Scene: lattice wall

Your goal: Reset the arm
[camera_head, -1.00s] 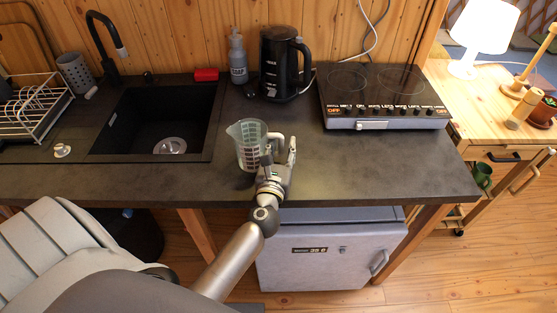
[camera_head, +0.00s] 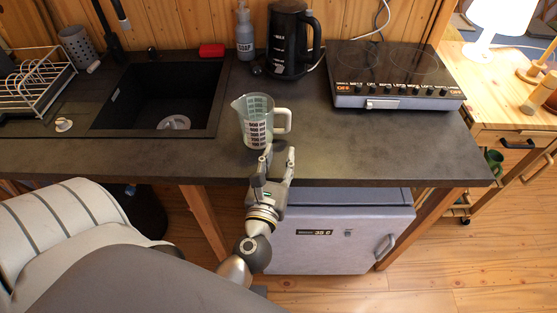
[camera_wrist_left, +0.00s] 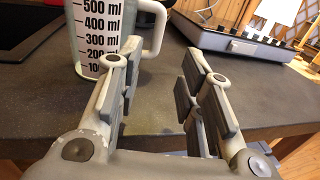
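My left gripper (camera_head: 279,160) is open and empty at the front edge of the dark counter (camera_head: 370,150). Its two fingers stand apart in the left wrist view (camera_wrist_left: 165,75), with nothing between them. A clear measuring jug (camera_head: 257,122) with a white handle stands upright on the counter just beyond the fingertips. The jug also shows at the upper left of the left wrist view (camera_wrist_left: 103,35), with its handle to the right. My right gripper is in neither view.
A black sink (camera_head: 160,98) and a dish rack (camera_head: 35,88) are at the left. A black kettle (camera_head: 288,42), soap bottle (camera_head: 244,35) and cooktop (camera_head: 395,78) line the back. A small grey fridge (camera_head: 340,235) stands under the counter. The counter right of the jug is clear.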

